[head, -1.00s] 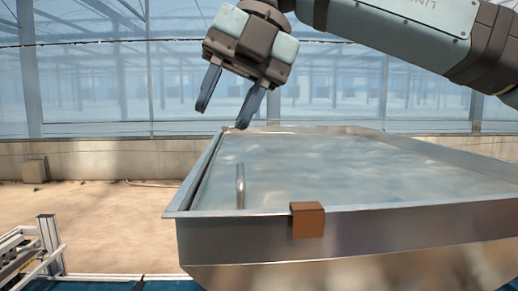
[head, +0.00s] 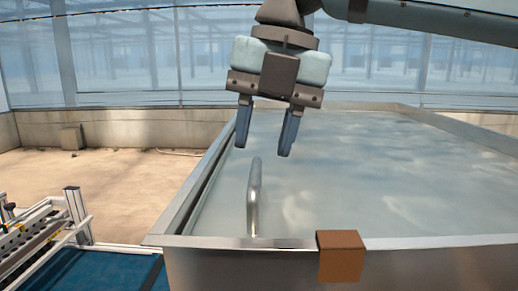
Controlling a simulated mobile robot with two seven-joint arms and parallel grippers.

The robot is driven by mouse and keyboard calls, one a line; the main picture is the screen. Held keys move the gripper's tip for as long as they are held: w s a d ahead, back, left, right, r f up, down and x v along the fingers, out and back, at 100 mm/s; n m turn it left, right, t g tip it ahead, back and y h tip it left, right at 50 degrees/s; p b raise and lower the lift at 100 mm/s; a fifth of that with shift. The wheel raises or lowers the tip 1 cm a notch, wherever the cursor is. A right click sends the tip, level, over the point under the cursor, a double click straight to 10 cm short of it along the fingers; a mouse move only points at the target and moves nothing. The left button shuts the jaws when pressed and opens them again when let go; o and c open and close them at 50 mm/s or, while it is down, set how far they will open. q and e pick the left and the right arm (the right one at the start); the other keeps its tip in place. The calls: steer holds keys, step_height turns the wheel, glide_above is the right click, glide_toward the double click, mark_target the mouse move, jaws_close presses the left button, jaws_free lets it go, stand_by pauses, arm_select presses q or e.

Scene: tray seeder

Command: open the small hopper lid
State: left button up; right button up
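The small hopper lid (head: 340,180) is a flat shiny metal panel lying inside the rim of the metal hopper (head: 230,256). It looks closed. A slim upright metal handle (head: 254,195) stands on the lid near its front left. My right gripper (head: 264,150) hangs above the lid with its fingers pointing down, just above and behind the handle in the picture. Its two dark fingers are apart with nothing between them. I cannot tell the exact gap between fingertips and handle. My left gripper is not in view.
A white-framed machine with a blue belt (head: 95,270) stands at the lower left. Sandy floor (head: 110,190) lies open left of the hopper, before a low wall (head: 125,127).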

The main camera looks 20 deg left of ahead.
mark_target(257, 172)
steer(key=f, duration=0.3)
steer(key=shift+s+a+p, duration=0.2)
steer(key=shift+a+p, duration=0.1)
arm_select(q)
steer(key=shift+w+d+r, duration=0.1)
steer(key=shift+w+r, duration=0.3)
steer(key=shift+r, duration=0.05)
arm_select(e)
steer(key=shift+f, duration=0.2)
steer(key=shift+w, duration=0.1)
jaws_close()
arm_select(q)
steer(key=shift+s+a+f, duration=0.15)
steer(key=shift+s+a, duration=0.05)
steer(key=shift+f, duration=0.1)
